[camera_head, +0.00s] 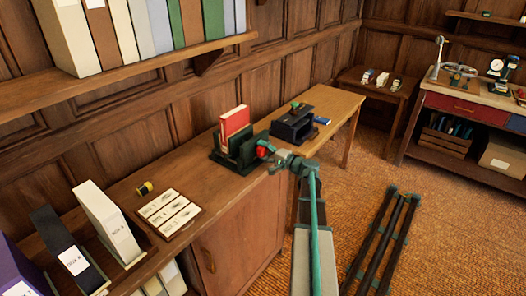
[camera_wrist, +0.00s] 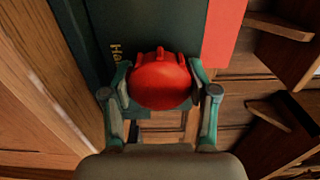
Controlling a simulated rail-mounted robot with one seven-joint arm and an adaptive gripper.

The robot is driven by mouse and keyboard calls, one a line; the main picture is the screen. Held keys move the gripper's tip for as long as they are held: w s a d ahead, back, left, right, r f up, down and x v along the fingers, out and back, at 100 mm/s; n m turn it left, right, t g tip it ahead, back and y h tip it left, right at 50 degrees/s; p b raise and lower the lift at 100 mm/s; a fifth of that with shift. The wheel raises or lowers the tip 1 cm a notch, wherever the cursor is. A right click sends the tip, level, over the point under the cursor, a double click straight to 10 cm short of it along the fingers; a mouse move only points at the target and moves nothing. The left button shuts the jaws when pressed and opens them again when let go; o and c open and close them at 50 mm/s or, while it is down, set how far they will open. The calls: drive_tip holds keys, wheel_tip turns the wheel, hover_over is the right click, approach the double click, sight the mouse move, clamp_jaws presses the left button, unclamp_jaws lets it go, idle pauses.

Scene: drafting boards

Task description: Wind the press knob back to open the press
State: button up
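The dark green press (camera_head: 226,160) stands on the wooden counter with a red book (camera_head: 235,122) upright in it. Its red knob (camera_head: 264,149) faces my arm. In the wrist view the round, ridged knob (camera_wrist: 160,82) sits between the two fingers of my gripper (camera_wrist: 160,88), which appear to touch it on both sides. The green press plate (camera_wrist: 145,25) with gold lettering, partly hidden by the knob, shows behind it, with the red book (camera_wrist: 222,35) beside it. My gripper (camera_head: 270,155) is at the knob in the head view.
A dark box-like device (camera_head: 294,127) and a blue item (camera_head: 322,120) stand farther along the counter. Flat labelled cards (camera_head: 170,213) and a small yellow-and-black spool (camera_head: 145,188) lie to the left. A shelf (camera_head: 130,75) of binders overhangs the counter.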

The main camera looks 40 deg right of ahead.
drive_tip(key=c, duration=0.4)
drive_tip(key=n+b, duration=0.1)
drive_tip(key=b, duration=0.2)
drive_tip(key=shift+f, duration=0.35)
drive_tip(key=n+b, duration=0.6)
drive_tip(key=b, duration=0.8)
drive_tip(key=shift+n+b, duration=0.3)
drive_tip(key=shift+b, duration=0.1)
drive_tip(key=n+b, duration=0.5)
drive_tip(key=b, duration=0.7)
drive_tip(key=shift+n, duration=0.3)
drive_tip(key=n+b, duration=0.5)
drive_tip(key=b, duration=0.5)
drive_tip(key=shift+b, duration=0.35)
drive_tip(key=n+b, duration=0.5)
drive_tip(key=b, duration=0.4)
drive_tip(key=shift+d+n, duration=0.1)
drive_tip(key=shift+n, duration=0.2)
drive_tip(key=n+b, duration=0.5)
drive_tip(key=b, duration=0.4)
drive_tip(key=shift+r+n, duration=0.1)
drive_tip(key=shift+n, duration=0.2)
drive_tip(key=shift+r+n+b, duration=0.25)
drive_tip(key=shift+n+b, duration=0.05)
drive_tip(key=shift+n, duration=0.1)
